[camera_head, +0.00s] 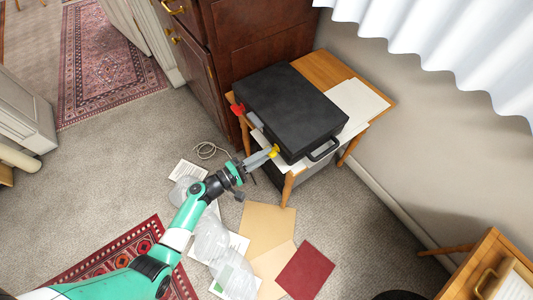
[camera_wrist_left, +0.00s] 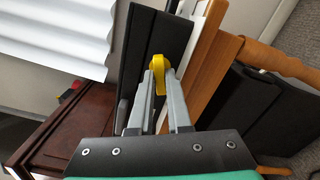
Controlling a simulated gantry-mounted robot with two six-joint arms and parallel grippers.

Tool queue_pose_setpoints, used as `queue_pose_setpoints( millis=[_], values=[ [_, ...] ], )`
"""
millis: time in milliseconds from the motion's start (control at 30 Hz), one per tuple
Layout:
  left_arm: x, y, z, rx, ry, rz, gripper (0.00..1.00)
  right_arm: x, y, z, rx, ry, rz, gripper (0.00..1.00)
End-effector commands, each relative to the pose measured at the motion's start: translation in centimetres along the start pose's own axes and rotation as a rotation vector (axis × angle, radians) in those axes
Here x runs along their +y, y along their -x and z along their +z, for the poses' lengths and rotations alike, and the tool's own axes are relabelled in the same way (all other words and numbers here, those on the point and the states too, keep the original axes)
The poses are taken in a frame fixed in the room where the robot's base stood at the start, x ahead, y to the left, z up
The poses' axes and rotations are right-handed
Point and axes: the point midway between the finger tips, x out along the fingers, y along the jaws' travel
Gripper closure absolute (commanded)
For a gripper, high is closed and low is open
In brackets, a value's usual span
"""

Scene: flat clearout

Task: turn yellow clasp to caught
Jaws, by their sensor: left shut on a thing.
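The yellow clasp (camera_head: 275,150) is on the front side of a black case (camera_head: 290,105), near its handle (camera_head: 325,150). The case lies flat on a small wooden table (camera_head: 385,100). My left gripper (camera_head: 270,153) reaches in from the lower left and is shut on the yellow clasp. In the left wrist view, the clasp (camera_wrist_left: 158,75) sits between the two grey fingertips (camera_wrist_left: 160,88), against the black case (camera_wrist_left: 150,40). Whether the clasp is caught cannot be told. A red clasp (camera_head: 237,109) is farther left on the same side. My right gripper is not in view.
A dark wooden cabinet (camera_head: 235,40) stands close behind the table. Papers lie under the case (camera_head: 357,100). Folders (camera_head: 305,270), envelopes (camera_head: 265,225) and clear plastic bags (camera_head: 210,240) lie on the carpet. A wooden drawer unit (camera_head: 490,260) is at the lower right.

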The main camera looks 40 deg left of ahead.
Motion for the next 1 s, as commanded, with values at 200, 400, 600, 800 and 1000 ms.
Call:
queue_pose_setpoints(
  millis=[200,400,600,800,1000],
  values=[
    [-0.03,0.01,-0.01,0.000,-0.004,-0.001,1.00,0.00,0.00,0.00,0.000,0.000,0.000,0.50],
    [-0.03,0.01,-0.01,0.000,-0.212,-0.001,1.00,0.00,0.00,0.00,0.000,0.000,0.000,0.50],
    [-0.03,0.01,-0.01,0.000,-0.377,-0.001,0.73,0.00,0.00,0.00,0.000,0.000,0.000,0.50],
    [-0.02,0.01,-0.01,0.000,-0.374,0.000,0.45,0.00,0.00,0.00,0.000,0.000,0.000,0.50],
    [-0.01,0.01,0.00,0.000,-0.373,0.000,0.45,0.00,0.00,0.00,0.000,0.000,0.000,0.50]
  ],
)
